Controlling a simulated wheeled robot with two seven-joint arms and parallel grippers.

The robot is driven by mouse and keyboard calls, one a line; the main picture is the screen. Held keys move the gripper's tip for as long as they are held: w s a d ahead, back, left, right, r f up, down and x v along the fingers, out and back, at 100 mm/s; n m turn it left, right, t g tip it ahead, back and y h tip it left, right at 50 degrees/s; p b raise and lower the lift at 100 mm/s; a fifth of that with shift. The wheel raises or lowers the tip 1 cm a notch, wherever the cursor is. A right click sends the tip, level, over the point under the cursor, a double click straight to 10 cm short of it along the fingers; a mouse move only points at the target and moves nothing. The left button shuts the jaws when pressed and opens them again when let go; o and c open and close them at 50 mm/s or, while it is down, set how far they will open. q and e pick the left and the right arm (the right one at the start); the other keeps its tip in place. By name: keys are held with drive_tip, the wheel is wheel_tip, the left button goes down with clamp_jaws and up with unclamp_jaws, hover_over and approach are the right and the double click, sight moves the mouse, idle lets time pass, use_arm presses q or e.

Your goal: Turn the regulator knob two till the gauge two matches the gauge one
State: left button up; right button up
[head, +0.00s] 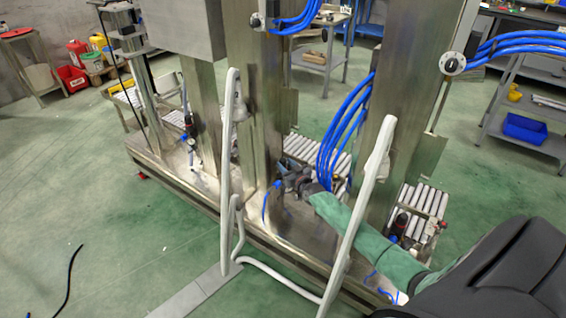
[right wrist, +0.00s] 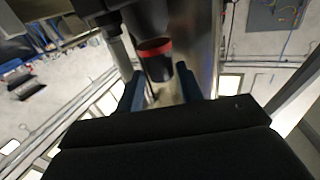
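A regulator knob (right wrist: 156,62), black with a red band, shows in the right wrist view just past and between my right gripper's fingertips (right wrist: 160,88). The fingers stand apart, and I see no clear contact with the knob. In the head view my right gripper (head: 300,185) is at the foot of the middle steel column, at the end of my green-sleeved arm; the knob there is hard to make out. Two round dials show, one at the right column (head: 452,64) and one at the middle column (head: 257,20); their readings are too small to tell. My left gripper is not in view.
A pale tubular frame (head: 232,130) stands in front of the machine base. Blue hoses (head: 345,130) hang between the columns. Another red-and-black fitting (head: 401,221) stands by the right column. Roller conveyors (head: 418,200) lie behind. Open green floor (head: 90,220) is at the left.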

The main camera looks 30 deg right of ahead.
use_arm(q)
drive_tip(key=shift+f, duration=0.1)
use_arm(e)
drive_tip(key=shift+w, duration=1.4)
